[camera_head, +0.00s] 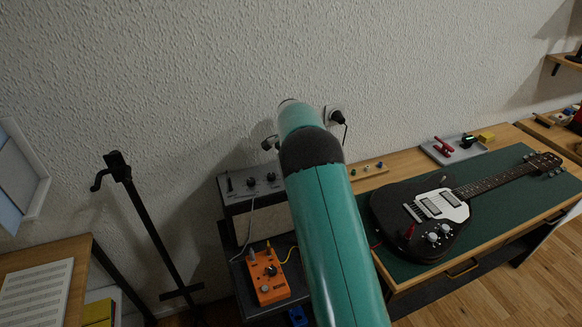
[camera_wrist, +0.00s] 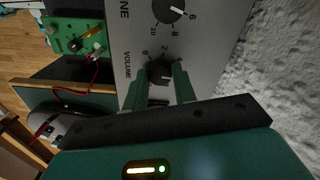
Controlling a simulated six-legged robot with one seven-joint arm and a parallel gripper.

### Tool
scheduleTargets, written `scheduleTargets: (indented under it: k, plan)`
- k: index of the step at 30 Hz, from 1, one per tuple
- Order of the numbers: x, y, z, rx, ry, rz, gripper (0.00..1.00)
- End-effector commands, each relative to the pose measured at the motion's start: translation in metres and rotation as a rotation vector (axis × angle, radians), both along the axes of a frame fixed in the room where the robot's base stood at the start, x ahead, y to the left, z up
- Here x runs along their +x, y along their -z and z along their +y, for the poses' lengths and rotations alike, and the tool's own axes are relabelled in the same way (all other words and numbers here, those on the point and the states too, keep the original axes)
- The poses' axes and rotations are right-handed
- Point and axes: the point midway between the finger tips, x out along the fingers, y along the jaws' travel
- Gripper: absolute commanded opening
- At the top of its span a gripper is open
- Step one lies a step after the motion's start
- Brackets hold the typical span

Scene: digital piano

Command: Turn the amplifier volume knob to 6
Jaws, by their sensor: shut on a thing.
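The amplifier (camera_head: 236,200) stands on a dark shelf left of my arm in the head view. Its grey panel (camera_wrist: 215,50) fills the middle of the wrist view. The black volume knob (camera_wrist: 160,72) sits beside the VOLUME label, with 0, 2 and 4 visible around it. My gripper (camera_wrist: 160,84) has its two green fingers on either side of this knob and is shut on it. The fingers hide part of its dial, and its exact setting is unclear. A second knob (camera_wrist: 168,10), on the TONE side, is above it in the wrist view. My arm hides the gripper in the head view.
An orange pedal (camera_head: 268,277) with cables is in front of the amplifier. A black electric guitar (camera_head: 385,205) lies on the green-topped workbench to the right. A black stand (camera_head: 150,225) is at left. A textured wall (camera_wrist: 275,75) is close beside the panel.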

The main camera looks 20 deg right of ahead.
Motion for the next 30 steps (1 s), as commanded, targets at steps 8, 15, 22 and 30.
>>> scheduleTargets:
  k: [8, 15, 22, 30]
  plan:
    - [0.0008, -0.0015, -0.0001, -0.001, 0.146, -0.003, 0.04]
    - [0.0008, -0.0015, 0.0001, 0.0, 0.196, -0.003, 0.04]
    - [0.0008, -0.0015, 0.0001, 0.0, 0.201, -0.003, 0.04]
    - [0.0006, -0.0013, 0.0, 0.0, 0.2, -0.003, 0.47]
